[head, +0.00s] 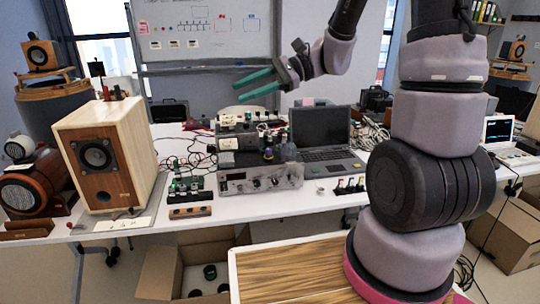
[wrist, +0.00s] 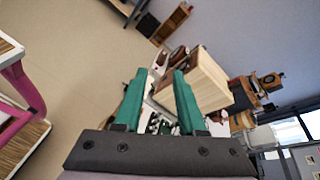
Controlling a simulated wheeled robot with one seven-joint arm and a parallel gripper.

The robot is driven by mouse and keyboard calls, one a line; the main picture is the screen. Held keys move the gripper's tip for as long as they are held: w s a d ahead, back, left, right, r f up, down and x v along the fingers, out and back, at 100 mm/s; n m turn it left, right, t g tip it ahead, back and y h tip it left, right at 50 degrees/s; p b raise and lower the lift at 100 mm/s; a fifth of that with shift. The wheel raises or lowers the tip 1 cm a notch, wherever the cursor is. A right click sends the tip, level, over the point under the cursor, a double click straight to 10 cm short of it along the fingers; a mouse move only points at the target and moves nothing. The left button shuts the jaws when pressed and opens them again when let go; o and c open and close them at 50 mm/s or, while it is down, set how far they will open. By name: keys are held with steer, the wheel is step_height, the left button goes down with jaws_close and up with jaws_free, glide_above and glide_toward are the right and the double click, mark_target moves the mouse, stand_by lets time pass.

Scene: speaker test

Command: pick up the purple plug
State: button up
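My gripper (head: 238,91) is high above the back of the table in the head view, its two teal fingers pointing left. In the wrist view my gripper (wrist: 159,74) has its fingers apart, with nothing between them. I cannot make out a purple plug for certain in either view. A small row of coloured plugs (head: 350,186) stands on the white table (head: 255,207), right of the grey instrument; their colours are too small to tell apart surely. My gripper is well above and to the left of this row.
A wooden speaker (head: 104,158) stands at the table's left; it also shows in the wrist view (wrist: 205,82). A grey instrument (head: 261,179), an open laptop (head: 320,127) and tangled cables crowd the middle. A whiteboard (head: 205,32) stands behind. A cardboard box (head: 160,272) is below.

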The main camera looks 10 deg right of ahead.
steer(key=w+f+m+t+y, duration=0.45)
steer(key=w+f+m, duration=0.2)
steer(key=w, duration=0.45)
steer(key=m+t+h, duration=1.3)
steer(key=m+t, duration=0.1)
steer(key=m, duration=0.2)
glide_toward(270, 152)
steer(key=w, duration=0.1)
steer(key=shift+g, duration=0.25)
steer(key=x, duration=0.5)
steer(key=shift+w+f, duration=0.1)
steer(key=shift+f, duration=0.05)
steer(key=x, duration=0.5)
steer(key=shift+a+r, duration=0.1)
steer(key=shift+r, duration=0.3)
jaws_close()
